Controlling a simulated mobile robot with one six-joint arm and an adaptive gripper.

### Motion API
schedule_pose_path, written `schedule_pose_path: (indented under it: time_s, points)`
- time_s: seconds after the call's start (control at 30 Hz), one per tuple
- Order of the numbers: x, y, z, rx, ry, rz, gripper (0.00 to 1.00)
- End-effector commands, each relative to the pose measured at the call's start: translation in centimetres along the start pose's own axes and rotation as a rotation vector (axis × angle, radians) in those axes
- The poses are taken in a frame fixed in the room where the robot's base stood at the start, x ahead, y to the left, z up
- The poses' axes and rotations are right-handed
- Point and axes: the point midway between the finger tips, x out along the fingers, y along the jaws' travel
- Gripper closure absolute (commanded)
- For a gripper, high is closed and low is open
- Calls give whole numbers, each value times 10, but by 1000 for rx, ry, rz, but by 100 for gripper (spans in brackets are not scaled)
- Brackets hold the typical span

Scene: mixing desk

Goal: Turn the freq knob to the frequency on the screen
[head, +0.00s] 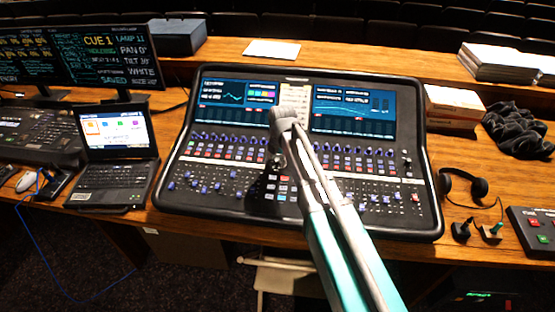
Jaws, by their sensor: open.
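The mixing desk (170,190) stands on the wooden desk, with a left screen (236,100) and a right screen (352,108) across its top. The left screen shows a curve, but its text is too small to read. A row of small blue knobs (213,137) runs below the screens. I cannot tell which knob is the freq knob. My gripper (264,193) points down over the middle of the mixing desk, left of my arm. It is open, with nothing visible in it. My arm hides part of the desk's middle and lower right controls.
A laptop (116,180) and two monitors (105,55) stand at the left. A headset (478,186), a box (453,105), black cloth (517,130) and a small button panel (535,228) lie at the right. A white paper (272,49) lies behind the mixing desk.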

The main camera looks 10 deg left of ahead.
Motion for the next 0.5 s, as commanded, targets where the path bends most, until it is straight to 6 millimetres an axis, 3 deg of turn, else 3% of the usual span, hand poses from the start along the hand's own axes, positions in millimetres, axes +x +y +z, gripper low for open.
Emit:
schedule_pose_path:
  time_s: [0.07,0.33,0.5]
  points:
    - [0,0,0,0,0,0,47]
    - [0,0,0,0,0,0,97]
    - [0,0,0,0,0,-1,100]
